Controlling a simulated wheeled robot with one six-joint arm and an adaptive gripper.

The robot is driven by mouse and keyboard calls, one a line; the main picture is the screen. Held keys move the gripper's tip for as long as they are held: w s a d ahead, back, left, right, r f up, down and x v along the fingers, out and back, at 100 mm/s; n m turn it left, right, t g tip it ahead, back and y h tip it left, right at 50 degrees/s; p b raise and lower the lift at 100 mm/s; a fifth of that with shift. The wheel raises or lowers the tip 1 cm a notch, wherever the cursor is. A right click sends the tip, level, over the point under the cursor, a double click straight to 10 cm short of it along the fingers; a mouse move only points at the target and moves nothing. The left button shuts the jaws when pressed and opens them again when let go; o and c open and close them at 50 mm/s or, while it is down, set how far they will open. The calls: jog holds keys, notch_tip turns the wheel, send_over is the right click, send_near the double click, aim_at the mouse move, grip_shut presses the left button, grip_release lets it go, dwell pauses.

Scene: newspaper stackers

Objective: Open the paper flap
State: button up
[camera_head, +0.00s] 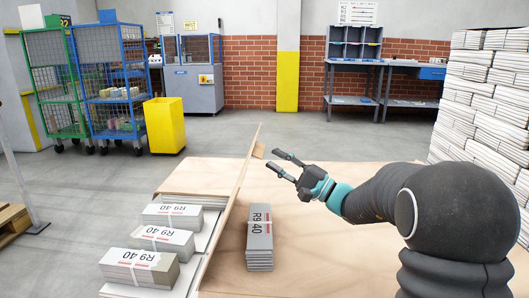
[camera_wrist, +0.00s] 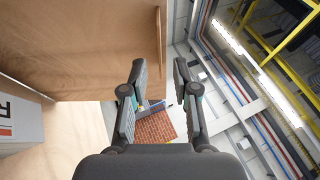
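The paper flap (camera_head: 236,190) is a thin brown sheet standing nearly on edge, running from front to back between the bundles in the head view. In the wrist view its broad brown face (camera_wrist: 85,45) fills the upper left. My gripper (camera_head: 272,160) is open and empty, just to the right of the flap's far end. Its two fingers point left toward the flap, with a visible gap between fingertips and sheet.
A bundle marked R9 40 (camera_head: 259,240) lies on the brown surface (camera_head: 325,255) right of the flap. Three similar bundles (camera_head: 165,242) lie left of it. A tall newspaper stack (camera_head: 480,110) stands at right. A yellow bin (camera_head: 165,126) and wire carts (camera_head: 110,75) stand behind.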

jog(key=shift+x, duration=2.3)
grip_shut()
